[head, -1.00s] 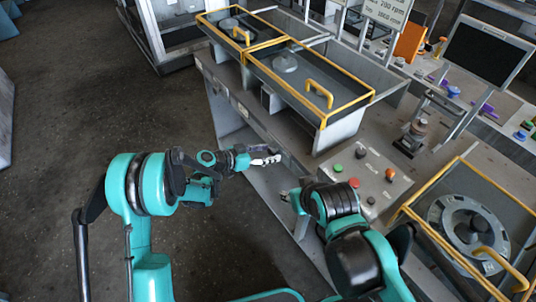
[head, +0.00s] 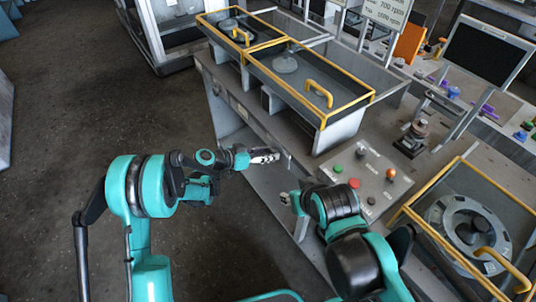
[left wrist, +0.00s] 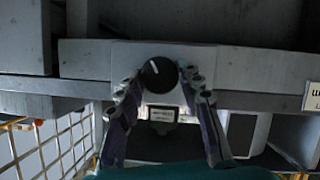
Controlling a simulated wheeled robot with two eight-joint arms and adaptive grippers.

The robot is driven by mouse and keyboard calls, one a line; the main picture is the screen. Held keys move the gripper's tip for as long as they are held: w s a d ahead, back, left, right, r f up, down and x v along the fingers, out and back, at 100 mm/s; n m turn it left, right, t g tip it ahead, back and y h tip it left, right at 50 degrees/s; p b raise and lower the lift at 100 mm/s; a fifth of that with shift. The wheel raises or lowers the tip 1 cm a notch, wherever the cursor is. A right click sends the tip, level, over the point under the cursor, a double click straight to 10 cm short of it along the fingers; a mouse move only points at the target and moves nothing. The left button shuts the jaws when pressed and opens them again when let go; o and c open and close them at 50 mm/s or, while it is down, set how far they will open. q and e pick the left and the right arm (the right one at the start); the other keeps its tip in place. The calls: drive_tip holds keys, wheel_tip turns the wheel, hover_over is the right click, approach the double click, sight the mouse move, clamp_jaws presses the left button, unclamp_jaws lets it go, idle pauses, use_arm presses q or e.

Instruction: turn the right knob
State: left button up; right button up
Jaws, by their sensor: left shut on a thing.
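A round black knob (left wrist: 158,76) with a white pointer line sits on a pale plate on the front of the bench. In the left wrist view the two fingers of my left gripper (left wrist: 161,82) are on either side of it, shut on it. A small label is below the knob. In the head view my left gripper (head: 266,156) is at the front face of the bench, and the knob cannot be made out there. My right gripper (head: 285,198) is apart from it, by the bench's front edge; its finger gap is too small to judge.
A button panel (head: 365,180) with green, red and orange buttons lies on the bench near my right arm. A yellow-framed bin (head: 322,118) stands behind the grippers. A round disc (head: 470,222) sits under a yellow-framed cover at right. A sign (head: 388,10) reads 700 rpm.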

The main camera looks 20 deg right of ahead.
use_arm(q)
drive_tip(key=n+g+h+b, duration=0.1)
drive_tip(key=n+h, duration=0.1)
drive_tip(key=n, duration=0.3)
drive_tip(key=f+n+g+h+b, duration=0.1)
drive_tip(key=n+h, duration=0.1)
drive_tip(key=n, duration=0.4)
drive_tip(key=n+g+h+b, duration=0.1)
drive_tip(key=n+h+b, duration=0.1)
drive_tip(key=n, duration=0.4)
drive_tip(key=shift+w+a+f+h, duration=0.15)
drive_tip(key=shift+w+h, duration=0.1)
drive_tip(key=shift+h, duration=0.15)
drive_tip(key=shift+n, duration=0.3)
drive_tip(key=o, duration=1.2)
drive_tip(key=shift+c, duration=0.2)
drive_tip(key=a+f, duration=0.2)
drive_tip(key=a, duration=0.9)
drive_tip(key=shift+a+f, duration=0.15)
drive_tip(key=shift+a, duration=0.2)
